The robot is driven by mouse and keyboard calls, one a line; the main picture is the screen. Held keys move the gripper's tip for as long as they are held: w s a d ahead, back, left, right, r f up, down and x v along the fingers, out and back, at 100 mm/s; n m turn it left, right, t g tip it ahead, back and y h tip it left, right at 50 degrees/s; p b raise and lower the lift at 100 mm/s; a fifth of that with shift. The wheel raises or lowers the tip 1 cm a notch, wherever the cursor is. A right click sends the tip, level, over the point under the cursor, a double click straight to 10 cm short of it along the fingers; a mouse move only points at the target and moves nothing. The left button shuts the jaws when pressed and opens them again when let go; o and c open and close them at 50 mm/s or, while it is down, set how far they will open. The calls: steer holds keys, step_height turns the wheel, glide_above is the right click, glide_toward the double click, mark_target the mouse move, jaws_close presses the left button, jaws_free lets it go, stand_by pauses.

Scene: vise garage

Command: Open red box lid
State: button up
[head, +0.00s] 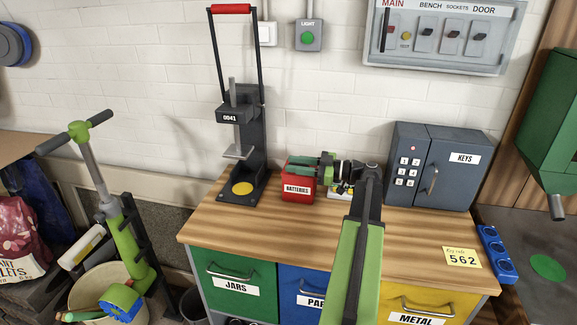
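A small red box (297,192) labelled BATTERIES stands on the wooden bench top, left of the middle. My arm reaches up from the bottom of the head view, and its end points left toward the box. My gripper (308,167) is at the top right of the box. Its dark green fingers overlap the top of the box and hide much of it. I cannot tell whether they touch the lid, how the lid stands, or whether the fingers are apart.
A dark press (240,140) stands left of the box. A grey key safe (432,165) stands to the right. A small item (341,190) is partly hidden behind my arm. The front right of the bench top (415,240) is mostly clear, with a yellow note (461,257).

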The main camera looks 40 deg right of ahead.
steer(key=shift+x, duration=1.05)
jaws_close()
stand_by(0.5)
steer(key=shift+a, duration=0.35)
steer(key=shift+w+d, duration=0.1)
steer(key=shift+d, duration=0.2)
steer(key=shift+a, duration=0.1)
steer(key=shift+r, duration=0.15)
